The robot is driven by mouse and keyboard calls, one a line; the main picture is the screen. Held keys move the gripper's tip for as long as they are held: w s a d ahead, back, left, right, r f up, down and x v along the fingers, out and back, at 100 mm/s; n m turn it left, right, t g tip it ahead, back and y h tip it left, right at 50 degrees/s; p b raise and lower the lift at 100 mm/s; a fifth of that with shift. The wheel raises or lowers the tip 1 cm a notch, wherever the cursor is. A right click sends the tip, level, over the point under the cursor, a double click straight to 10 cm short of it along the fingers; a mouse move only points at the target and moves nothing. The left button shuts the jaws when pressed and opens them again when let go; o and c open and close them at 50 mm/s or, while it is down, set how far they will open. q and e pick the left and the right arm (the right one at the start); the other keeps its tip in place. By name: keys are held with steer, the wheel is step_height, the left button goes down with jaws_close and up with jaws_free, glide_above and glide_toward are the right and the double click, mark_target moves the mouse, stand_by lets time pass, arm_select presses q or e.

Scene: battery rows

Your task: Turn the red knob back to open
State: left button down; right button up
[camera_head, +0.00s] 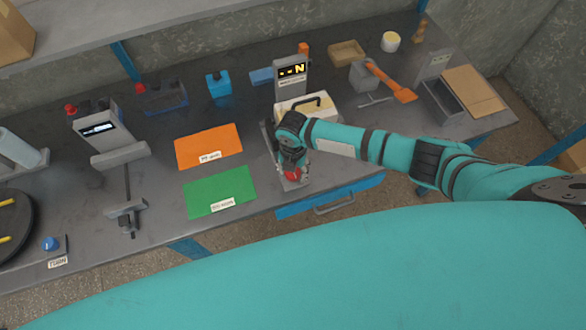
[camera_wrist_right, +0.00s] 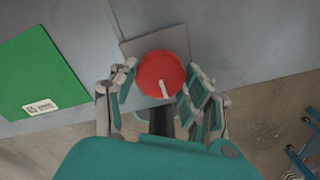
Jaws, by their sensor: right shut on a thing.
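The red knob (camera_wrist_right: 163,73) is a round red cap with a white pointer line in the right wrist view. The line runs from near its middle toward the lower edge of the picture. In the head view a little of the red knob (camera_head: 292,176) shows under my right gripper (camera_head: 294,168). In the right wrist view my right gripper (camera_wrist_right: 162,90) has its fingers on both sides of the knob, closed on it. The knob sits on a grey plate near the bench's front edge. My left gripper is in neither view.
A green mat (camera_head: 220,190) and an orange mat (camera_head: 208,146) lie left of the knob. A blue drawer (camera_head: 330,196) is below the bench edge. A blue knob (camera_head: 50,243) sits far left.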

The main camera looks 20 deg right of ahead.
steer(key=o, duration=1.2)
steer(key=shift+c, duration=0.2)
step_height(320, 180, up, 12)
